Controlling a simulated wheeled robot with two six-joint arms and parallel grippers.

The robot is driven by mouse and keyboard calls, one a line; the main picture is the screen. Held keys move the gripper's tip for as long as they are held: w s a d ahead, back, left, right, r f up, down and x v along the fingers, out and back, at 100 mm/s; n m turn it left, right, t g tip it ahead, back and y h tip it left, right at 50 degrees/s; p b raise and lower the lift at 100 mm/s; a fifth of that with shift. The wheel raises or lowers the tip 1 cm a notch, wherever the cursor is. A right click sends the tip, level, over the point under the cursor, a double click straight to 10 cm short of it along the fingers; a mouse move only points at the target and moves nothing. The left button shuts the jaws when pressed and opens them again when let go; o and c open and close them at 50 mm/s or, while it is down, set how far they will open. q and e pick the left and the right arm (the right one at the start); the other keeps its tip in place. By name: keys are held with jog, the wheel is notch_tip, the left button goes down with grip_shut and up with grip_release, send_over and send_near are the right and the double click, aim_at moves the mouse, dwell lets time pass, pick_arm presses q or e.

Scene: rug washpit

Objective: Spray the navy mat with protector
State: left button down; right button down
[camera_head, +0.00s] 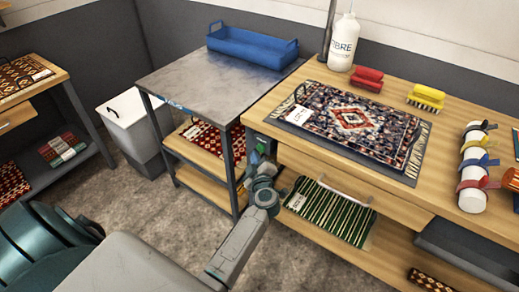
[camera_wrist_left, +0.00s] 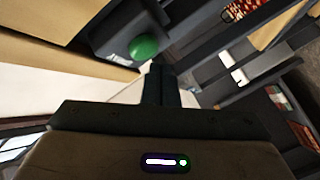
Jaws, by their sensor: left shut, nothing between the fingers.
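The navy mat (camera_head: 372,116), with a red and cream medallion pattern, lies flat on a grey tray (camera_head: 397,171) on the wooden bench. A white bottle (camera_head: 343,44), its label partly reading "FIBRE", stands upright at the back of the bench. My left gripper (camera_head: 257,162) is at the bench's left end, below the top and well apart from mat and bottle. In the left wrist view, its fingers (camera_wrist_left: 158,68) are shut and empty, close to a green button (camera_wrist_left: 144,46) on a dark box. I cannot tell whether they touch it. My right gripper is not in view.
Red brushes (camera_head: 368,78) and a yellow brush (camera_head: 427,96) stand behind the mat. A white roll with coloured straps (camera_head: 472,170) is at the right. A blue tray (camera_head: 250,46) sits on the metal table. A green striped rug (camera_head: 330,212) lies on the shelf below.

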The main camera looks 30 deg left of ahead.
pick_arm(q)
jog(key=shift+w, duration=0.1)
jog(key=shift+w+p, duration=0.3)
jog(key=shift+p, duration=0.05)
jog(key=shift+w+d, duration=0.1)
jog(key=shift+w, duration=0.45)
dwell(2.1)
jog(key=shift+s+p, duration=0.8)
jog(key=shift+s, duration=0.15)
